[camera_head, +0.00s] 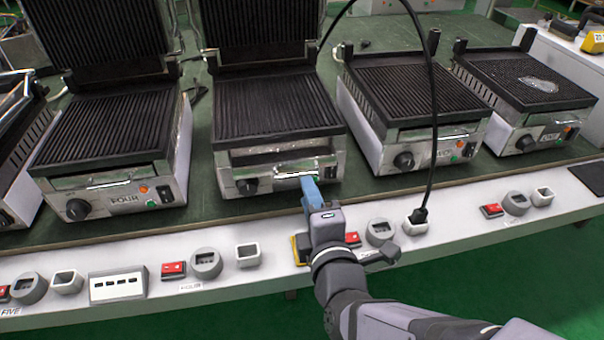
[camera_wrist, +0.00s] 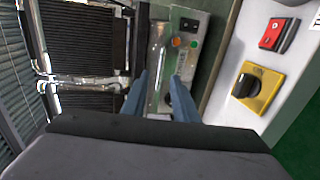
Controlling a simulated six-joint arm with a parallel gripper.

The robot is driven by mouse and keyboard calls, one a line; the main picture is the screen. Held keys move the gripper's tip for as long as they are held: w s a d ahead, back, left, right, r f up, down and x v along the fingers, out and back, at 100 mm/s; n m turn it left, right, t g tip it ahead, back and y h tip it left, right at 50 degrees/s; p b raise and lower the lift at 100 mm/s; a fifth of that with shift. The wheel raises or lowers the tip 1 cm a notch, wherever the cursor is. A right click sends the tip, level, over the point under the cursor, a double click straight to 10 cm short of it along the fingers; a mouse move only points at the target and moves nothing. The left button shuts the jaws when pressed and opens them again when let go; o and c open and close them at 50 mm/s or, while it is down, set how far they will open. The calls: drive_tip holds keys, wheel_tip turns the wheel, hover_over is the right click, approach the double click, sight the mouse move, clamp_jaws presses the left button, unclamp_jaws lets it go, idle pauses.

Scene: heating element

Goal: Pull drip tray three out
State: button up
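The third grill (camera_head: 275,110) stands in the middle of the head view with its lid up; its label is hidden. Its drip tray's bright metal front edge (camera_head: 300,174) shows low on the grill's front. My gripper (camera_head: 309,182) is at that edge, pointing at the grill, with blue fingers. In the wrist view my gripper (camera_wrist: 161,76) has its two fingers apart. The bright metal strip of the tray front (camera_wrist: 157,48) lies ahead, in line with the gap between them. I cannot tell whether a finger touches it. The tray looks in or nearly in.
The grill marked FOUR (camera_head: 110,140) stands left, and two more grills (camera_head: 415,95) (camera_head: 525,85) stand right. A black cable (camera_head: 432,110) arches down to a socket right of my arm. Switches, sockets and a yellow-based knob (camera_wrist: 244,85) line the white front ledge (camera_head: 220,280).

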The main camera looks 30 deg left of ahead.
sight(285, 162)
drive_tip(key=p+x, duration=0.4)
drive_tip(key=x, duration=0.2)
drive_tip(key=shift+w+a, duration=0.2)
drive_tip(key=shift+a, duration=0.05)
drive_tip(key=shift+f, duration=0.1)
clamp_jaws()
idle(1.6)
